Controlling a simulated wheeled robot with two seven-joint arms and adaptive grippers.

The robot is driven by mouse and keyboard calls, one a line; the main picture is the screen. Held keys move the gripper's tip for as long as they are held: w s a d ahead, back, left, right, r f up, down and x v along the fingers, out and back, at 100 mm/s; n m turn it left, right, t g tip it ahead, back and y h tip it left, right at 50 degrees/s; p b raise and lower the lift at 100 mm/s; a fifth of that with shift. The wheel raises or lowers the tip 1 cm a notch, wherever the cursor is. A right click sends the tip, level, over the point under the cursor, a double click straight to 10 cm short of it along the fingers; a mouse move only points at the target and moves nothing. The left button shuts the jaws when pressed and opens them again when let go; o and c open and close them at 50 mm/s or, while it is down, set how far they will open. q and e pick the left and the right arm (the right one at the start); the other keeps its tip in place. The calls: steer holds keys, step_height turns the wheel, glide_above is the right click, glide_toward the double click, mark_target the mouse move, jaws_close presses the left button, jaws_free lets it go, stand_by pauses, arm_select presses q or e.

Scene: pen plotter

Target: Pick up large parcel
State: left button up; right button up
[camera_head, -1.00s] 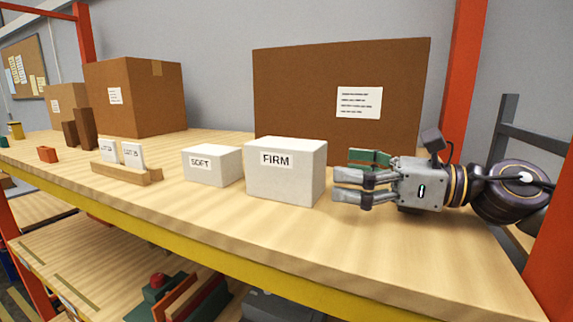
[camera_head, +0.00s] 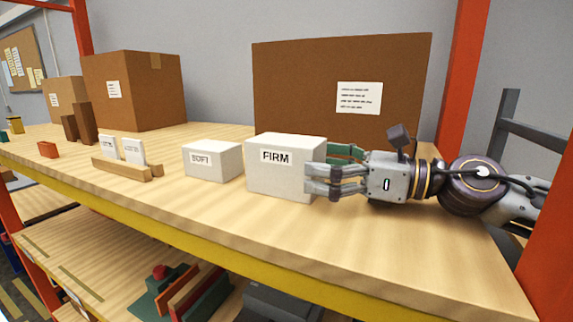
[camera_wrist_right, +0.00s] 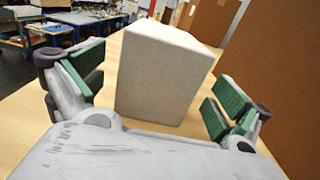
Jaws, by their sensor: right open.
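A large brown carton (camera_head: 300,85) with a white paper label stands upright at the back right of the shelf; in the right wrist view it fills the right side (camera_wrist_right: 285,75). A white block marked FIRM (camera_head: 268,179) stands in front of it. My right gripper (camera_head: 318,168) comes in from the right, with its fingertips at the FIRM block's right end. In the right wrist view the block (camera_wrist_right: 160,80) shows between the spread green-padded fingers (camera_wrist_right: 155,90). I see gaps to both pads there. The block partly hides the far finger in the head view. My left gripper is out of view.
A smaller white block marked SOFT (camera_head: 212,163) stands left of FIRM. Further left are a wooden holder with white cards (camera_head: 122,167), brown cartons (camera_head: 140,90) and a small red block (camera_head: 47,150). An orange post (camera_head: 458,80) stands behind my right arm. The front shelf strip is clear.

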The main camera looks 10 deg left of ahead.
mark_target(293, 160)
steer(key=shift+w+a+r+p, duration=0.1)
steer(key=shift+a+p, duration=0.1)
steer(key=shift+a, duration=0.3)
steer(key=shift+w+a+p, duration=0.1)
steer(key=shift+a+p, duration=0.05)
steer(key=shift+a, duration=0.35)
steer(key=shift+w+a+p, duration=0.2)
steer(key=shift+a+p, duration=0.05)
steer(key=shift+a, duration=0.6)
steer(key=shift+w+a+p, duration=0.15)
steer(key=shift+a+p, duration=0.1)
steer(key=shift+a, duration=0.6)
steer(key=c, duration=1.3)
